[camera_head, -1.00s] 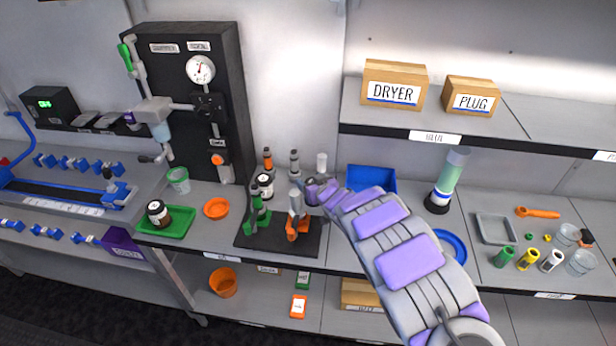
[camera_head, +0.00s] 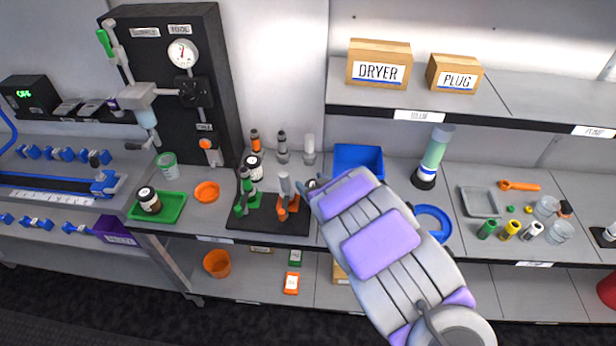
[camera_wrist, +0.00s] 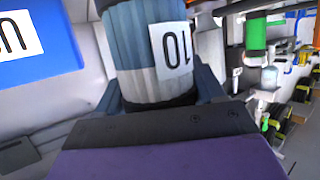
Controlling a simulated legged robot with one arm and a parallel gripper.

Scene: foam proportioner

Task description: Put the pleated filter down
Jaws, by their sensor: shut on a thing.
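In the wrist view, my gripper (camera_wrist: 160,92) is shut on a grey-blue cylinder with lengthwise bands and a white label reading "10", which I take as the pleated filter (camera_wrist: 130,45). Its upper end is cut off by the frame. In the head view, my arm hides most of the gripper (camera_head: 313,186), which is over the shelf at the right edge of the black stand (camera_head: 270,228). The filter is not clearly visible there, so I cannot tell its height above the shelf.
A blue bin (camera_head: 358,155) stands behind my gripper. Tools with green and orange parts (camera_head: 287,205) stand close on its left. A grey tray (camera_head: 480,202) lies farther right.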

